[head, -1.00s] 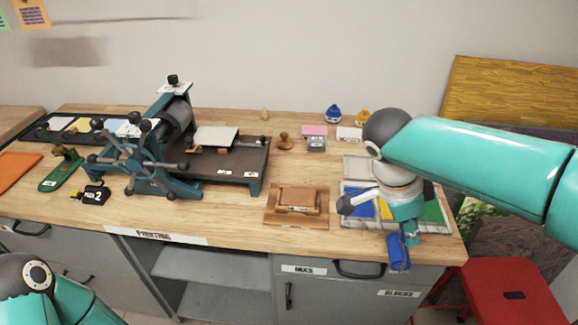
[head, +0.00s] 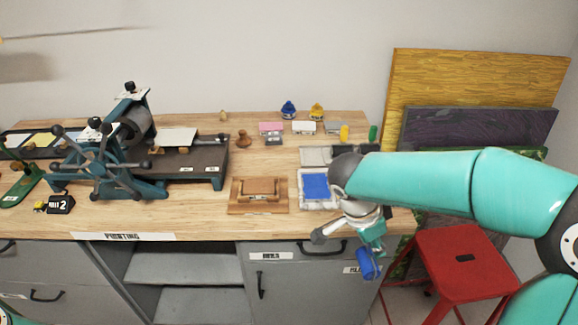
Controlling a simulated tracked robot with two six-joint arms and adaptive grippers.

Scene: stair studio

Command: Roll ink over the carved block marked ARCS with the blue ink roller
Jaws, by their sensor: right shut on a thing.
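My right gripper (head: 364,238) is shut on the blue ink roller (head: 369,265). The roller hangs below it at the bench's front edge, right of the middle. A wooden board with a raised brown block (head: 258,190) lies on the bench left of the gripper; its small label is too small to read. Small pink (head: 270,127), white (head: 304,127) and grey (head: 334,127) blocks stand at the back. I cannot read ARCS on any of them. A blue ink slab (head: 315,186) lies just left of my right arm. My left gripper is out of view.
A teal printing press (head: 118,160) with a dark bed fills the left of the bench. Yellow (head: 344,132) and green (head: 373,133) rollers stand at the back right. A red stool (head: 465,258) is right of the bench. Bare wood lies around the wooden board.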

